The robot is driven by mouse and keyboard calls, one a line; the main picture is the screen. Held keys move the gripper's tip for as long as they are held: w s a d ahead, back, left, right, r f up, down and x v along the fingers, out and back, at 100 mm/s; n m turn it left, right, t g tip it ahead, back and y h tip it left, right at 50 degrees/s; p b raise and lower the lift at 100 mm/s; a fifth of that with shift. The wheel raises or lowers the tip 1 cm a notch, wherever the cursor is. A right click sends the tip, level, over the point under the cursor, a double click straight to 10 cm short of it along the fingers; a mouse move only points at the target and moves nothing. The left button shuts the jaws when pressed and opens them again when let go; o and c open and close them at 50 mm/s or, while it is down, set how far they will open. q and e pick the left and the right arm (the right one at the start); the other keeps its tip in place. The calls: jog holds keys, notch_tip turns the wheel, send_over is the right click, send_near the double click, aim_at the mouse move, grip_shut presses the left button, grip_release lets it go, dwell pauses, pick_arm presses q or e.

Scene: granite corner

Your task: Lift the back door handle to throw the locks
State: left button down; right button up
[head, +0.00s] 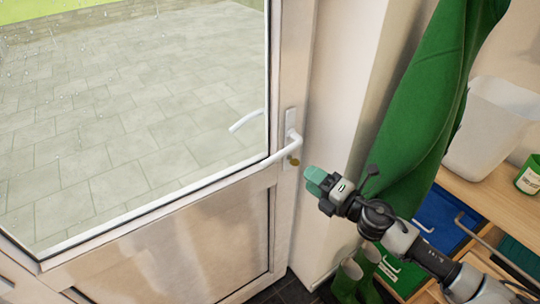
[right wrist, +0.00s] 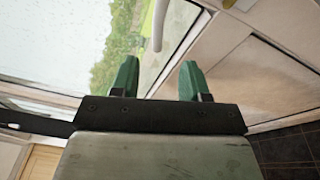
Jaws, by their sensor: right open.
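The back door's white lever handle (head: 286,150) sits on a white backplate (head: 291,122) at the door's right edge. It points left and slightly down in the head view. A brass lock piece (head: 294,161) is just below it. My right gripper (head: 316,179) has green fingers and is to the right of and below the handle, apart from it. In the right wrist view, my gripper's fingers (right wrist: 156,80) are spread and empty. A white bar end, apparently the handle (right wrist: 158,28), shows beyond and between them. My left gripper is not in view.
The glazed door (head: 190,240) appears closed, with a paved yard outside. An outer handle (head: 246,121) shows through the glass. A green garment (head: 410,110) hangs close to my right arm. A wooden shelf unit (head: 491,195) with a white bin (head: 488,125) stands at right.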

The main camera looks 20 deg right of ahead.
aim_at(279, 158)
jog(key=shift+n+y, duration=0.3)
jog(key=shift+n, duration=0.2)
jog(key=w, duration=0.1)
jog(key=w+a+p, duration=0.1)
jog(key=w, duration=0.1)
jog(key=w+p, duration=0.1)
jog(key=shift+w+a+r, duration=0.25)
jog(key=shift+a+r, duration=0.05)
jog(key=x, duration=0.3)
jog(key=p+x, duration=0.1)
jog(key=x, duration=0.3)
jog(key=shift+s+a+f, duration=0.15)
jog(key=shift+f, duration=0.1)
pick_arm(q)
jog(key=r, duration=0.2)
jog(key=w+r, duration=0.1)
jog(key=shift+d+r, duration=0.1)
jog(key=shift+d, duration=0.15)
pick_arm(e)
grip_shut()
